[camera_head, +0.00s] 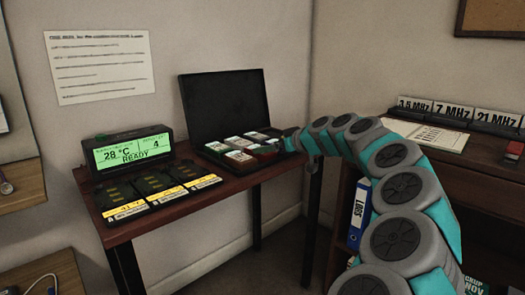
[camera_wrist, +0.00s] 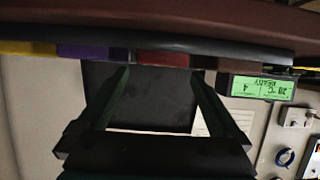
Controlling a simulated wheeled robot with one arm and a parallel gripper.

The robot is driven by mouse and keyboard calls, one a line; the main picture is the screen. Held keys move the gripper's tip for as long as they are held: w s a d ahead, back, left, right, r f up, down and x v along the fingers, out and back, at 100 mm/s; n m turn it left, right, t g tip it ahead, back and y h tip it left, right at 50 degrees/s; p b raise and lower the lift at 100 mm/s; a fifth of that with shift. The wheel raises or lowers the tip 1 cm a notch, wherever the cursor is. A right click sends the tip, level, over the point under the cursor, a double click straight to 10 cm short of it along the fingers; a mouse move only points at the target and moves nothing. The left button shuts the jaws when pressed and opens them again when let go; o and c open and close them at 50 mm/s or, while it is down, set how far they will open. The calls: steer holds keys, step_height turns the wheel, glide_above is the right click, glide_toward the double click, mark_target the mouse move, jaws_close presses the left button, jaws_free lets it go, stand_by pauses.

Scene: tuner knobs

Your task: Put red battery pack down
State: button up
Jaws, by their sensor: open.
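My gripper (camera_wrist: 160,76) is open in the wrist view, which shows the scene upside down. Its two dark fingers stand apart, with the red battery pack (camera_wrist: 163,58) in line with the gap between them. The red pack sits in a row with other packs at the edge of a dark case. I cannot tell whether the fingers touch it. The fingers themselves are hard to make out there.
A charger with three empty-looking bays (camera_head: 155,183) and a green READY display (camera_head: 133,151) stands left of the case on the wooden table (camera_head: 98,210). A purple pack (camera_wrist: 90,52) and a yellow pack (camera_wrist: 25,47) sit near the red one. A shelf with binders (camera_head: 360,212) is at right.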

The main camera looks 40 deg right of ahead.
steer(key=v, duration=0.7)
steer(key=shift+b, duration=0.3)
steer(key=shift+s, duration=0.1)
